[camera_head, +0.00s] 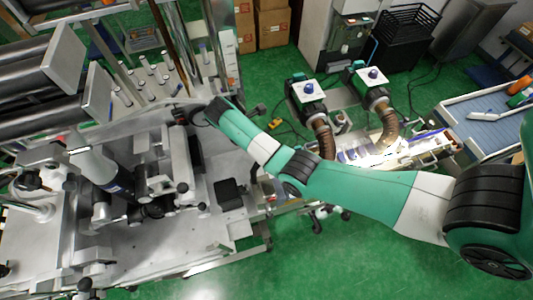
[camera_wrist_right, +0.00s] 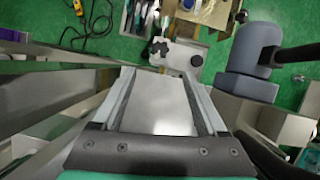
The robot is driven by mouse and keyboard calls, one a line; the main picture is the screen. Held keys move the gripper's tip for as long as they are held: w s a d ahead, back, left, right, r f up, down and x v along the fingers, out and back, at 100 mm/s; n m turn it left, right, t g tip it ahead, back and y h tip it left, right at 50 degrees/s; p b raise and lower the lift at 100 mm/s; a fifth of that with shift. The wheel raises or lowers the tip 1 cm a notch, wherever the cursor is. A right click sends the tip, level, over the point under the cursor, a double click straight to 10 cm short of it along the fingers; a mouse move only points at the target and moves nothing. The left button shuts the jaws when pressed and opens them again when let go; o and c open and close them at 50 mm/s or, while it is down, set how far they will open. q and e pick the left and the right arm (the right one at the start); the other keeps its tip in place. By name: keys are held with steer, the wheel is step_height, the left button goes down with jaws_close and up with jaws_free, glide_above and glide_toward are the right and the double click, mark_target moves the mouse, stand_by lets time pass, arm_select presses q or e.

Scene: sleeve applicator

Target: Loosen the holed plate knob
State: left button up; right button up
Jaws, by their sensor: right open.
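In the right wrist view, a pale bracket (camera_wrist_right: 177,54) carries a dark star-shaped knob (camera_wrist_right: 158,46) on its left and a round black knob (camera_wrist_right: 197,60) on its right. I cannot tell which of them is the holed plate knob. My right gripper (camera_wrist_right: 157,74) is open, its fingers on either side of a flat grey metal surface (camera_wrist_right: 160,105) seen between them. The knobs appear beyond the fingertips, apart from them. In the head view, my right arm reaches in from the right to the machine's edge, and its gripper (camera_head: 186,116) is small and dark there. My left gripper is not visible.
The machine's metal table (camera_head: 200,240) fills the left, crowded with rollers (camera_head: 45,60), posts and brackets. In the wrist view, a grey rounded housing (camera_wrist_right: 250,55) stands close at the right. A cable and yellow box (camera_wrist_right: 76,8) lie on the green floor (camera_wrist_right: 40,25).

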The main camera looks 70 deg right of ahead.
steer(key=b+x, duration=0.2)
steer(key=x, duration=0.9)
steer(key=shift+s+d+f+b, duration=0.15)
steer(key=shift+s+f+b, duration=0.1)
steer(key=shift+b, duration=0.15)
steer(key=shift+c, duration=0.2)
